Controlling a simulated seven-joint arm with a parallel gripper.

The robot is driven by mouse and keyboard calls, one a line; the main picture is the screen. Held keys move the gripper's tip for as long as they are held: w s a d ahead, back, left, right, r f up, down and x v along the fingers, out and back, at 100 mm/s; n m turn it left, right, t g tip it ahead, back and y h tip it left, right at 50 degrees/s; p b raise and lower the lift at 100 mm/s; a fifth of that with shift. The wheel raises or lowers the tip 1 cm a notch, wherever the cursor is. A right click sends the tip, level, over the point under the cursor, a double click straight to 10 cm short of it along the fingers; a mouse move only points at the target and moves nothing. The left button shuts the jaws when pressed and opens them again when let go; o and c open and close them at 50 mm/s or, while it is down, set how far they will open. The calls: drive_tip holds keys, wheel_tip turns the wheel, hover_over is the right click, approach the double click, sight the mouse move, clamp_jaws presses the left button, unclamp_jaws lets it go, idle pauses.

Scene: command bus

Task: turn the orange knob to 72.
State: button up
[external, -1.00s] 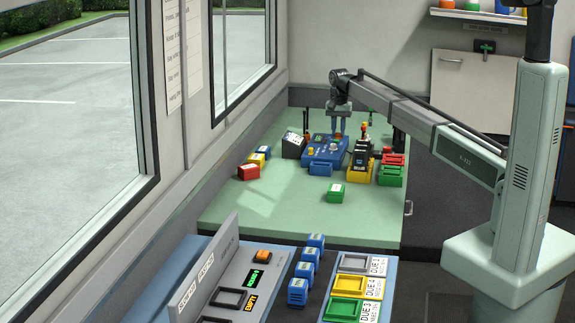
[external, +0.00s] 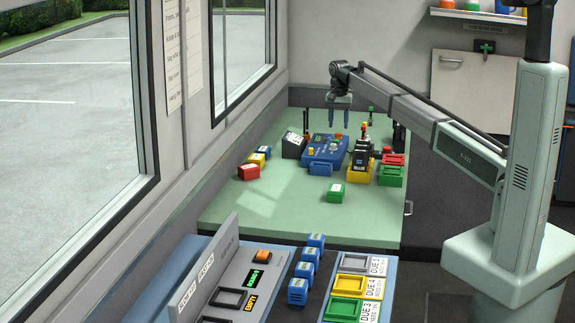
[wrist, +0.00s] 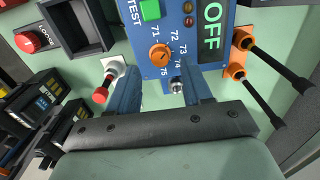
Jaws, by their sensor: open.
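A dark display (wrist: 211,30) on the panel reads OFF in green. My gripper (wrist: 158,80) is open, its two blue fingers apart on either side of the knob's line in the wrist view, with nothing between them. In the external view my gripper (external: 339,122) hangs above the blue panel (external: 322,152), clear of it.
A green button (wrist: 150,10) is beside the knob. Two orange plugs (wrist: 240,55) with black leads are at right. A red-capped lever (wrist: 101,95) and a red button (wrist: 30,41) are at left.

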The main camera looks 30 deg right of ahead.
wheel_tip(320, 180, up, 10)
drive_tip(key=shift+r, duration=0.25)
idle(0.4)
